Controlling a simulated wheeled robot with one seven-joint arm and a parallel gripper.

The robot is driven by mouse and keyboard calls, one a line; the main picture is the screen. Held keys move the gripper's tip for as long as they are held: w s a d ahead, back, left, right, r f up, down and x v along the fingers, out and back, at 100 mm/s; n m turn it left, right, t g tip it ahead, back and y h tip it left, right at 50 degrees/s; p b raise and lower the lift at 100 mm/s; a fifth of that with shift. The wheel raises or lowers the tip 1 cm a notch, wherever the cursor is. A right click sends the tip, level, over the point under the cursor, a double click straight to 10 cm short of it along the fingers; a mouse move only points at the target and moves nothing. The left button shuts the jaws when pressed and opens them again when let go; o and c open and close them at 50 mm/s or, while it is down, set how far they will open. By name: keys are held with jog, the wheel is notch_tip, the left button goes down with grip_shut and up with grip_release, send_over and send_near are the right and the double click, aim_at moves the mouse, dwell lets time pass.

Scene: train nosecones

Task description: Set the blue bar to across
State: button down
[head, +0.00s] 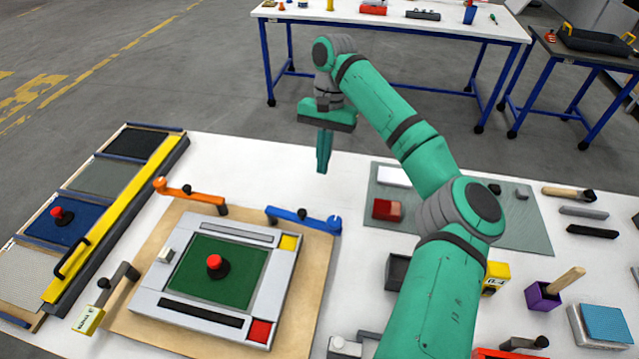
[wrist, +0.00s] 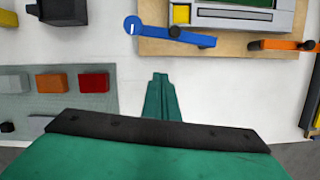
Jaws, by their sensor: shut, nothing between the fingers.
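My gripper (head: 322,170) is shut and empty, pointing down above the white table behind the blue bar. In the wrist view my gripper's fingertips (wrist: 160,77) are together, apart from the bar. An orange bar (head: 190,196) and a grey bar (head: 108,294) with a yellow tag sit at other corners of the board.
A grey frame (head: 175,305) with a green panel and red knob (head: 214,263) sits on the board. A rack with a yellow rail (head: 113,233) stands left. A grey-green mat (head: 518,236) with small blocks lies right. White table around the gripper is clear.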

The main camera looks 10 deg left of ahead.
aim_at(302, 217)
jog(key=shift+s+a+f, duration=0.15)
jog(key=shift+s+f, duration=0.9)
jog(key=shift+f, duration=0.55)
jog(key=shift+s+a+f, duration=0.15)
jog(key=shift+s+f, duration=0.9)
jog(key=shift+f, duration=0.5)
jog(key=shift+s+a+f, duration=0.15)
jog(key=shift+s+f, duration=0.9)
jog(key=shift+f, duration=0.55)
jog(key=shift+w+a, duration=0.1)
jog(key=shift+a, duration=0.05)
